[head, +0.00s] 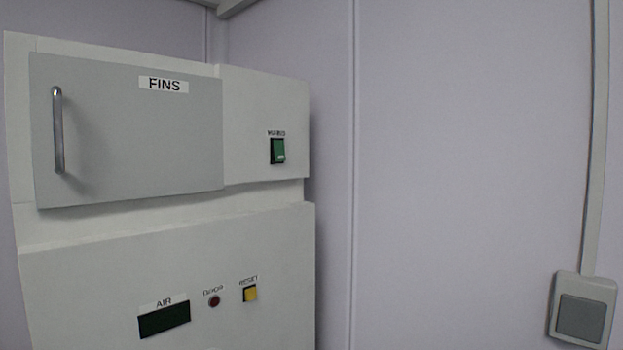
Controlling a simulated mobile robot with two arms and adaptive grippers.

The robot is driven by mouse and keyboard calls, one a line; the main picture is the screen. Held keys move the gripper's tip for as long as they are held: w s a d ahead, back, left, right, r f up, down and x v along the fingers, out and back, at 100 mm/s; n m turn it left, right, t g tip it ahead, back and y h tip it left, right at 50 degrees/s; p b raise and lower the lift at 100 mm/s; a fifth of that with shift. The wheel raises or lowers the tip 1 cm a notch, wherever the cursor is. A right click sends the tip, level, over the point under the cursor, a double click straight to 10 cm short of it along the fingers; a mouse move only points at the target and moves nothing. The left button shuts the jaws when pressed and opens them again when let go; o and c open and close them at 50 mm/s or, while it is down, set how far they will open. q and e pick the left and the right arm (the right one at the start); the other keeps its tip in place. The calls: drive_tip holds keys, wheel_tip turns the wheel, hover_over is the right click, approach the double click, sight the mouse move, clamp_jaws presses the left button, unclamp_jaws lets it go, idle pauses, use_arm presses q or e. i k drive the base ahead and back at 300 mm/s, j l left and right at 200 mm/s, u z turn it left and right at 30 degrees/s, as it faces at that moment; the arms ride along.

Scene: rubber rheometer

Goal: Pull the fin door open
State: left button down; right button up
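The fin door (130,135) is a flat grey panel labelled FINS on the upper front of a white machine in the head view. It looks shut. Its vertical metal handle (58,130) is near the door's left edge, with nothing touching it. Neither of my grippers shows in this view.
The white machine (255,245) stands at the left. It has a green switch (278,150), a dark AIR display (164,319), a red indicator or button (214,301) and a yellow RESET button (250,294). A wall switch (581,318) is at the lower right on the pale wall (460,150).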

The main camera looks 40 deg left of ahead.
sight(103, 131)
drive_tip(key=u, duration=2.1)
drive_tip(key=j+u, duration=0.15)
